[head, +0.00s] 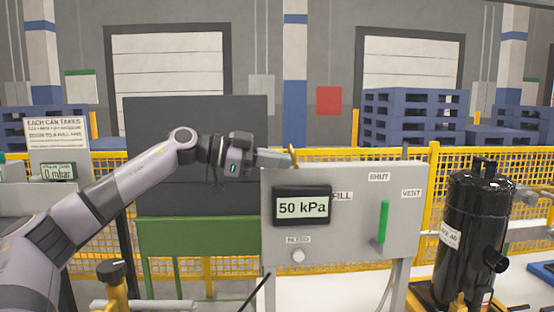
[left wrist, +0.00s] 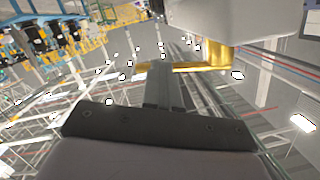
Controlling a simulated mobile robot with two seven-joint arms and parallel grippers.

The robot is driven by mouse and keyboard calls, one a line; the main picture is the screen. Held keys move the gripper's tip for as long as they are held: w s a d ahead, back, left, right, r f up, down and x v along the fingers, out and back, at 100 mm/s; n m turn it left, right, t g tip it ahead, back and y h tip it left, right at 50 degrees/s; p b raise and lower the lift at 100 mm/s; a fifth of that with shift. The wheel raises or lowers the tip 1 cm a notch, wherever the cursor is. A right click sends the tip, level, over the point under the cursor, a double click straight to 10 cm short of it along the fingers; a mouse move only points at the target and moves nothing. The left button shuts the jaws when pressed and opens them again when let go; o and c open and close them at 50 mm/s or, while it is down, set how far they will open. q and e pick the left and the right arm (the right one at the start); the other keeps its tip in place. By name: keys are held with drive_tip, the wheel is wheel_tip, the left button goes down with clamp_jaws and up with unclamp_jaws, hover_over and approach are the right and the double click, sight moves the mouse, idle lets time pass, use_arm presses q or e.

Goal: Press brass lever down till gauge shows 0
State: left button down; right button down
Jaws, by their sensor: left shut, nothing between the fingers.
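The grey panel (head: 345,240) carries a gauge (head: 302,206) that reads 50 kPa. The brass lever (head: 293,156) shows as a small upright piece at the panel's top left edge. In the left wrist view it is a gold bar (left wrist: 190,67) lying across the picture just beyond my fingertips. My left gripper (head: 284,160) is shut and empty, its fingers pointing right at the lever. Its fingers also show in the left wrist view (left wrist: 162,75), overlapping the bar's left part; I cannot tell whether they touch it. My right gripper is not in view.
A green handle (head: 383,222) stands upright on the panel among FILL, SHUT and VENT labels. A BLEED knob (head: 298,256) sits below the gauge. A black cylinder (head: 472,235) stands to the right. A second gauge (head: 59,171) at the left reads 0 mbar. Yellow fencing runs behind.

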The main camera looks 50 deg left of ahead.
use_arm(q)
drive_tip(key=shift+f+m+b, duration=0.4)
drive_tip(key=shift+f+m, duration=0.2)
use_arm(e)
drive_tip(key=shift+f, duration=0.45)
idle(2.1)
use_arm(q)
drive_tip(key=shift+a+r, duration=0.1)
idle(1.6)
